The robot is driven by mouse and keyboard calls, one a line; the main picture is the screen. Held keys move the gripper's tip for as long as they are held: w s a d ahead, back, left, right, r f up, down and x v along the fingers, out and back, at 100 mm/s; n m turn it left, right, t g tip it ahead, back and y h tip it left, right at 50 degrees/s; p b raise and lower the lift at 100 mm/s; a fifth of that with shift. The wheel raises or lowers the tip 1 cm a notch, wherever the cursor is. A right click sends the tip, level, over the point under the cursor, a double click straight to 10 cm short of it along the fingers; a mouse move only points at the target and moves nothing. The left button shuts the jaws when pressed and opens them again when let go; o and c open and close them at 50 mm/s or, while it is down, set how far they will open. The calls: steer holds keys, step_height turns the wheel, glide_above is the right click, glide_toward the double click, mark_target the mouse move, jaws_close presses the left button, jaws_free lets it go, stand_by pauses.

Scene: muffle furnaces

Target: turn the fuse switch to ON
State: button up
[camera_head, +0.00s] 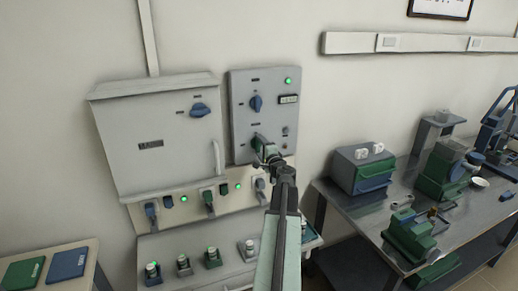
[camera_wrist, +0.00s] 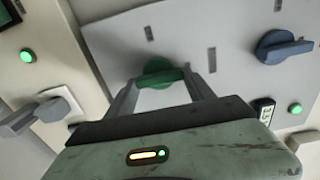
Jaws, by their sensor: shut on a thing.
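A grey switch panel (camera_head: 238,132) hangs on the wall right of the large cabinet. It carries a blue rotary knob (camera_head: 255,103) and, below it, a green rotary knob (camera_head: 257,140). My gripper (camera_head: 262,152) is at the green knob. In the wrist view the green knob (camera_wrist: 160,72) sits between my two fingers (camera_wrist: 160,88), which are shut on it. The blue knob (camera_wrist: 283,46) is to its right in that view, clear of the fingers. The knob labels are too small to read, so I cannot tell which is the fuse switch. My gripper partly hides the green knob in the head view.
A grey cabinet (camera_head: 150,145) with its own blue knob (camera_head: 199,109) stands left of the panel. Plugs and sockets (camera_head: 209,199) line the strip below. A green lamp (camera_head: 289,81) glows on the panel. A steel bench (camera_head: 345,207) with equipment stands to the right.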

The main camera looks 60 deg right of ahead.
steer(key=shift+w, duration=0.1)
steer(key=o, duration=1.4)
steer(key=v, duration=0.8)
steer(key=shift+w, duration=0.1)
